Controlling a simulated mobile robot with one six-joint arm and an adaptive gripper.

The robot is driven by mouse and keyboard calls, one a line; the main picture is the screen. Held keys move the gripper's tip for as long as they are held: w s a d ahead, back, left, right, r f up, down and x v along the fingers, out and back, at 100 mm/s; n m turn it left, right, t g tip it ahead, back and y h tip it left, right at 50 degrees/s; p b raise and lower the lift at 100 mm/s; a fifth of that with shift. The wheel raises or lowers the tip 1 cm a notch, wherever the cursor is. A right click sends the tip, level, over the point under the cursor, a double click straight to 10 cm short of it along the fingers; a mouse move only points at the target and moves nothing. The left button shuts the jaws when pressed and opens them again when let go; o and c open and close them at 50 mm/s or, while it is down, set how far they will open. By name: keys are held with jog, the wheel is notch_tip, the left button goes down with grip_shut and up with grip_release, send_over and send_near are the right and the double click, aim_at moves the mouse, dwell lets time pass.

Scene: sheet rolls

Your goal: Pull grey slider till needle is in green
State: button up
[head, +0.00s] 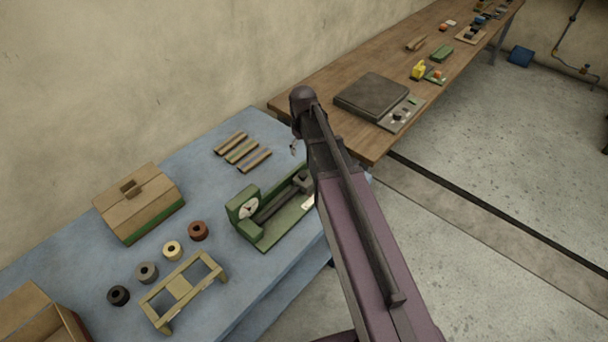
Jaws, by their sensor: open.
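The green gauge device (262,240) stands on the blue table, left of my arm. A round white dial (249,208) is on its left end block. The needle and any green zone are too small to read. A dark grey bar (280,208) runs along its channel to a grey block (301,183), which looks like the slider. My arm covers the device's right end. Only a small grey part of my gripper (293,147) shows beside my arm, above and behind the device. It is apart from the slider in the picture, open, and mostly hidden.
Several spools, with a brown one (198,231) nearest the device, and a tan frame (184,290) are to its left. Striped bars (242,150) lie behind it. A cardboard box (139,203) is farther left. A wooden bench (330,72) with a dark scale (372,95) adjoins on the right.

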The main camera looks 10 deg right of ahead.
aim_at(303, 173)
jog(key=shift+f+b, duration=5.55)
jog(key=shift+f, duration=0.35)
grip_shut()
